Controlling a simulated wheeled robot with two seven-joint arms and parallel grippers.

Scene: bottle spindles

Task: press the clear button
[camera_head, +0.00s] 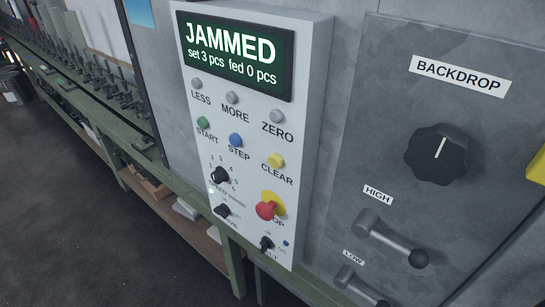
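The yellow clear button (275,161) sits on the white control panel (312,110), just above its CLEAR label. The panel's green display (235,57) reads JAMMED, set 3 pcs, fed 0 pcs. The blue STEP button (236,140) is to the left of the clear button, and the green START button (203,123) is further left. Grey LESS (197,84), MORE (232,98) and ZERO (277,116) buttons are above. A red stop knob (266,210) on a yellow base is below. Neither of my grippers shows in the head view.
A grey BACKDROP panel (393,100) with a black knob (438,154) and two levers, HIGH (390,238) and LOW (358,287), stands to the right. A long green bench frame (150,180) with spindles runs along the left. Open floor (60,200) is at lower left.

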